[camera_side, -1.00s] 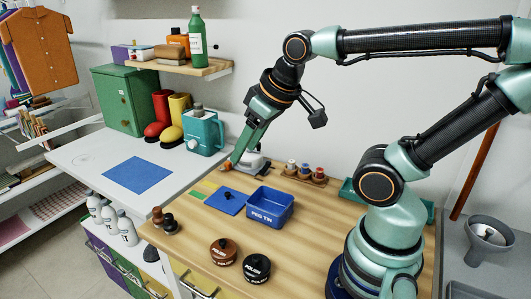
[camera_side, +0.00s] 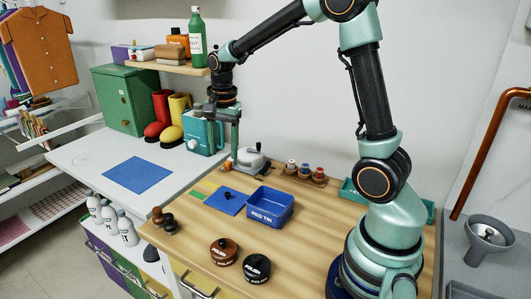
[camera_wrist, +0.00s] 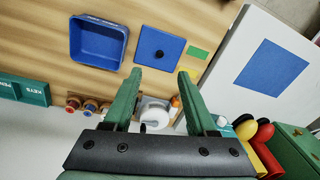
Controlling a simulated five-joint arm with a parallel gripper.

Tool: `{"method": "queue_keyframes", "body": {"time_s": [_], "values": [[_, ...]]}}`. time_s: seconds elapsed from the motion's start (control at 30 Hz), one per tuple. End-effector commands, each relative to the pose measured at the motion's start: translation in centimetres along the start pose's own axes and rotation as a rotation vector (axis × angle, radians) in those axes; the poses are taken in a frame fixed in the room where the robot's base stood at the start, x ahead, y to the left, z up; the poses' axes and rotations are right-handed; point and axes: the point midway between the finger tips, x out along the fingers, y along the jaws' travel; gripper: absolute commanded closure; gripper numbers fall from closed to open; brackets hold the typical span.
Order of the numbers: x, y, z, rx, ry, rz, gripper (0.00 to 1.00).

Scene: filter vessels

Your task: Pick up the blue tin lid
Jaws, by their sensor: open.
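The blue tin lid (camera_side: 226,201) is a flat blue square with a small dark knob. It lies flat on the wooden bench top, left of the open blue peg tin (camera_side: 270,207). In the wrist view the lid (camera_wrist: 160,49) is just beyond the fingertips, with the peg tin (camera_wrist: 98,42) to its left. My gripper (camera_side: 232,160) points down behind the lid, near a white-and-grey device, and is apart from the lid. In the wrist view the gripper (camera_wrist: 159,73) has its two green fingers spread with nothing held between them.
The white-and-grey device (camera_side: 250,158) stands close to my fingers. A rack of small coloured-topped jars (camera_side: 304,173) is behind the peg tin. Two polish tins (camera_side: 224,251) are at the front. A green strip (camera_wrist: 199,53) lies beside the lid.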

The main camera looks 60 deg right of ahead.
Motion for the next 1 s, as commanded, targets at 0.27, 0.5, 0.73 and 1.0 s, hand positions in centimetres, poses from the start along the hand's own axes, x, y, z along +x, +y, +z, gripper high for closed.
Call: {"method": "queue_keyframes", "body": {"time_s": [0.27,0.5,0.73,1.0], "values": [[3.8,-0.7,-2.0,0.229,-0.024,0.071,0.43],[7.0,-0.4,-1.9,0.242,-0.026,0.077,0.43],[10.2,-0.3,-1.9,0.241,-0.025,0.075,0.43],[12.4,-0.3,-1.9,0.24,-0.025,0.076,0.43]]}}
